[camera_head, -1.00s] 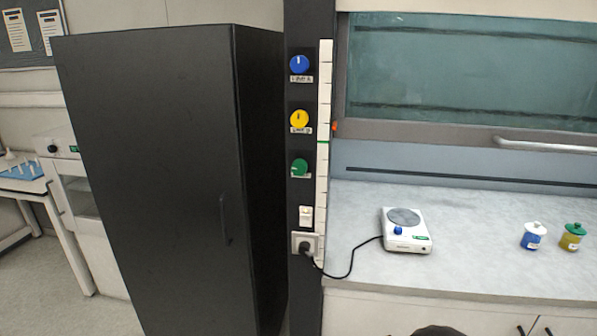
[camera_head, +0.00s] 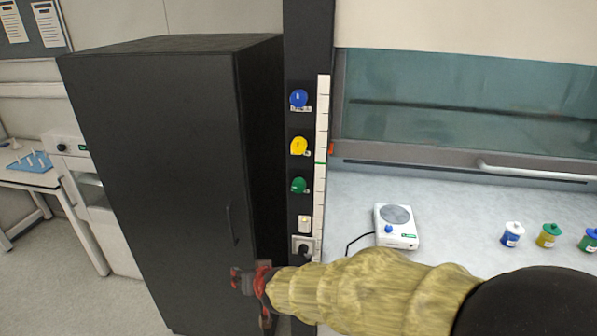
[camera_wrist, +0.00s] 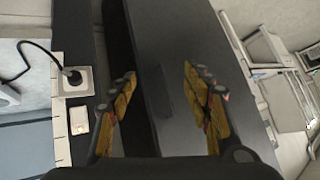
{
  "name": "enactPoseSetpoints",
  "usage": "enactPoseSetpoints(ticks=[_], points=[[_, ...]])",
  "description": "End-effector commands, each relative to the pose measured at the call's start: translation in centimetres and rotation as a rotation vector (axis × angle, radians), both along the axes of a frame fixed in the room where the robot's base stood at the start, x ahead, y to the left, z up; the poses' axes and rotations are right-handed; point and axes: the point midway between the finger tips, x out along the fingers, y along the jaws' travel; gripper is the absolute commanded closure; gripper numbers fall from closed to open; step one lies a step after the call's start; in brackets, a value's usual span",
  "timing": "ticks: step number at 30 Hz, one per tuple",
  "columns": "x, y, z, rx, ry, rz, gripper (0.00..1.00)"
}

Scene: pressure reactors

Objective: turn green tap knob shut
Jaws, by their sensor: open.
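The green tap knob (camera_head: 299,185) is the lowest of three round knobs on a dark vertical post, with a small label at its lower right. A yellow knob (camera_head: 299,146) and a blue knob (camera_head: 299,98) sit above it. My gripper (camera_head: 258,290) is below and left of the green knob, in front of the black cabinet. In the wrist view my gripper (camera_wrist: 165,105) is open and empty, its fingers wide apart, facing the cabinet. The green knob does not show clearly in the wrist view.
The black cabinet (camera_head: 150,150) stands left of the post. A light switch (camera_head: 304,224) and a socket (camera_head: 303,247) with a plug and cable are below the green knob. A white hotplate (camera_head: 396,227) and several small jars stand on the bench at right.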

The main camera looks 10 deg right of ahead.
Motion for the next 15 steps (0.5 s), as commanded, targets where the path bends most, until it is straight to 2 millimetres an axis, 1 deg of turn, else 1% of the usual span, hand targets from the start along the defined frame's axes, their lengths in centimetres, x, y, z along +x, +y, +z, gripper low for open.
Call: enactPoseSetpoints(ticks=[1,3,5,7,8,10,12,15], points=[[1.9,-0.4,0.8,-0.009,-0.058,-0.044,0.51],[4.4,-1.6,1.9,-0.029,-0.159,-0.114,0.51],[6.3,-3.1,3.2,-0.056,-0.245,-0.18,0.51],[8.0,-5.3,4.9,-0.095,-0.347,-0.264,0.51],[8.5,-6.4,5.8,-0.112,-0.39,-0.301,0.51],[9.3,-8.6,8.4,-0.154,-0.488,-0.382,0.51],[9.5,-10.6,11.0,-0.196,-0.571,-0.451,0.51],[9.2,-12.6,13.6,-0.252,-0.653,-0.519,0.51]])
